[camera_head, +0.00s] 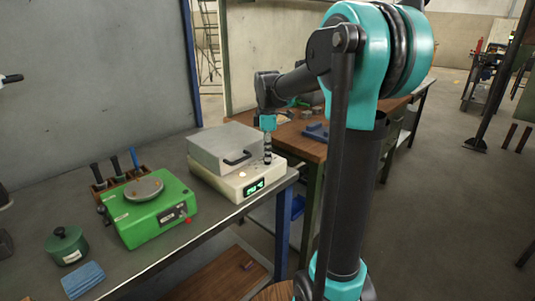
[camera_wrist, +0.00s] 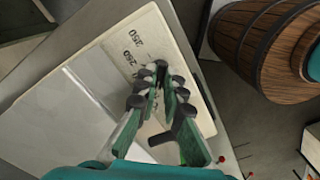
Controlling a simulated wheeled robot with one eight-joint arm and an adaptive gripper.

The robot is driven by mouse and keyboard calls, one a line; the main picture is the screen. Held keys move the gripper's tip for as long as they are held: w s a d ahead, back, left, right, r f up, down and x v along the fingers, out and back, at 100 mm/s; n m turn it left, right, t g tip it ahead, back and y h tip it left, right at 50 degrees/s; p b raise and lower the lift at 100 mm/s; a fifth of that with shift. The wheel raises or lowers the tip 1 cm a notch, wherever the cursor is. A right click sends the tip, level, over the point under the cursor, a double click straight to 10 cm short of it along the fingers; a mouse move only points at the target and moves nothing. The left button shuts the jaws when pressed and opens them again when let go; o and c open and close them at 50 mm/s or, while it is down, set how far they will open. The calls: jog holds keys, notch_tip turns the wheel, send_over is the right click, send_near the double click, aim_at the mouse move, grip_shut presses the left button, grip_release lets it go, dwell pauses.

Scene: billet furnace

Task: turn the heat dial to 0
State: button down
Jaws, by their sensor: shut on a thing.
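The furnace has a cream base (camera_head: 233,184) with a grey lid (camera_head: 222,143) on top, and the lid is down. A lit green display (camera_head: 254,187) is on the base front; its digits are too small to read surely. My gripper (camera_head: 267,158) points down onto the right part of the base top. In the wrist view my gripper (camera_wrist: 160,90) is shut on the heat dial, which is mostly hidden between the fingers. Printed numbers such as 250 stand on the cream panel (camera_wrist: 150,45) beside the dial.
The lid's black handle (camera_head: 238,158) is close to my gripper. A green scale (camera_head: 152,213), a tool rack (camera_head: 117,181), a green pot (camera_head: 66,245) and blue cloths (camera_head: 82,280) are on the bench to the left. A wooden barrel (camera_wrist: 262,45) shows below the bench edge.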

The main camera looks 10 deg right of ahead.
jog(key=n, duration=0.6)
dwell(0.6)
jog(key=c, duration=1.6)
grip_release()
jog(key=shift+c, duration=0.2)
notch_tip(320, 180, up, 12)
